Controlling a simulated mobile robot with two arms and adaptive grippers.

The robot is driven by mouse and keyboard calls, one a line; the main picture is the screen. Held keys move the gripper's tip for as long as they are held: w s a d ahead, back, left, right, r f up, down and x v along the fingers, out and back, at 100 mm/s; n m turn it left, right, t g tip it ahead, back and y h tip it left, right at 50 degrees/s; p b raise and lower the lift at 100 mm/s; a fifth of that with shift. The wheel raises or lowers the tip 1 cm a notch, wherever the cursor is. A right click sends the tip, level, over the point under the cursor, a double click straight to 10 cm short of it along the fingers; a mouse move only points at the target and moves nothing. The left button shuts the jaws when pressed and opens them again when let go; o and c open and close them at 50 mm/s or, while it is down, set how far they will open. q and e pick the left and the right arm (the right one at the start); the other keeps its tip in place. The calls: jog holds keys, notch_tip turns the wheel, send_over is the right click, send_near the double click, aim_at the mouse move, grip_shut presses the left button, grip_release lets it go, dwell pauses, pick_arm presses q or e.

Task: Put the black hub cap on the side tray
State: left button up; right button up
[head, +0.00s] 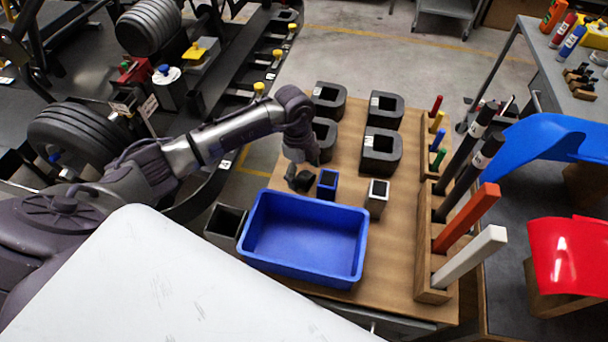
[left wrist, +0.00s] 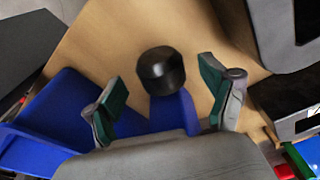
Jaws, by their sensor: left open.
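The black hub cap (left wrist: 161,70) shows in the left wrist view as a short dark round piece. It lies just beyond and between my left gripper's (left wrist: 165,92) spread fingers, which are open and hold nothing. In the head view my left gripper (head: 300,180) points down over the wooden table, beside a small blue box (head: 327,186); the cap is hard to tell from the dark fingers there. A blue tray (head: 357,240) stands empty in front of the gripper, and it shows at the left wrist view's left side (left wrist: 50,112). My right gripper is not in view.
Several dark U-shaped stands (head: 381,150) stand behind the gripper. A small grey box (head: 377,198) is to the right, and a dark open box (head: 226,220) is left of the tray. A wooden rack (head: 424,240) with upright bars edges the table's right.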

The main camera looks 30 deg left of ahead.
pick_arm(q)
jog(key=shift+d+f, duration=0.1)
jog(key=shift+f, duration=0.85)
jog(key=c, duration=1)
jog(key=shift+r, duration=0.15)
jog(key=shift+c, duration=0.2)
